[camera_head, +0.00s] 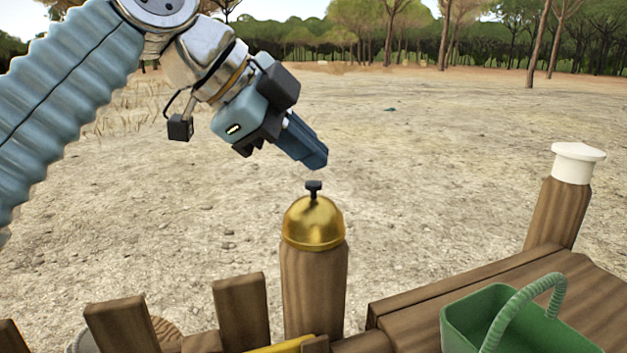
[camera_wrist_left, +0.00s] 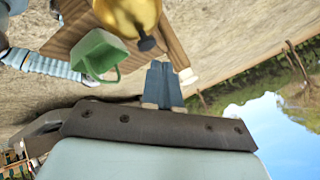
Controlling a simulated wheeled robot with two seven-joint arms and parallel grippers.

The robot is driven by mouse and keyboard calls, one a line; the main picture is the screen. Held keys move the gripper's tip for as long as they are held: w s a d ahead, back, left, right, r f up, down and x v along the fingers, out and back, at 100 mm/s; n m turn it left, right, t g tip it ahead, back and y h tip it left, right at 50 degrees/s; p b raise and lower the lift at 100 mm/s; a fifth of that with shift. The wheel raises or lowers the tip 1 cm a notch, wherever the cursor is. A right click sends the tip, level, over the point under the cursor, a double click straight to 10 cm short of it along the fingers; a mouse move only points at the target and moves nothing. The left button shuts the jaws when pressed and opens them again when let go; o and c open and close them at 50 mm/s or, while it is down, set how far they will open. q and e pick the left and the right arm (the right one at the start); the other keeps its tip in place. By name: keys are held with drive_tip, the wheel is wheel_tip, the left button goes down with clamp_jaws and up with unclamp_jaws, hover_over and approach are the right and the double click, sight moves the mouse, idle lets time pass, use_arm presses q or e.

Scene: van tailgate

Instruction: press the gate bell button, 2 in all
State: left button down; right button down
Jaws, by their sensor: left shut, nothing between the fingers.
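The gate bell is a gold dome (camera_head: 313,224) with a small dark button (camera_head: 313,187) on top, fixed on a wooden post (camera_head: 315,290). In the left wrist view the gold dome (camera_wrist_left: 128,12) and its dark button (camera_wrist_left: 146,43) show at the top, just beyond the fingertips. My left gripper (camera_head: 316,160) is shut and empty, tilted downward. Its tips are a little above the button, with a small gap between them in the head view. The closed fingers also show in the left wrist view (camera_wrist_left: 161,66).
A green basket (camera_head: 470,325) with a looped handle sits on a wooden surface (camera_head: 455,290) at the lower right. A white-capped post (camera_head: 577,165) stands behind it. Short wooden fence slats (camera_head: 241,312) line the lower left. Open sandy ground lies beyond.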

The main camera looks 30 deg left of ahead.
sight(307, 185)
use_arm(q)
drive_tip(key=shift+f, duration=0.15)
idle(0.8)
drive_tip(key=shift+f+b, duration=0.3)
drive_tip(key=shift+b, duration=0.1)
drive_tip(key=shift+f+b, duration=0.5)
drive_tip(key=shift+f, duration=0.05)
idle(0.5)
drive_tip(key=shift+r, duration=0.1)
drive_tip(key=shift+r+p, duration=0.9)
drive_tip(key=shift+p, duration=0.1)
wheel_tip(307, 185, up, 3)
drive_tip(key=p, duration=0.3)
drive_tip(key=shift+r, duration=1)
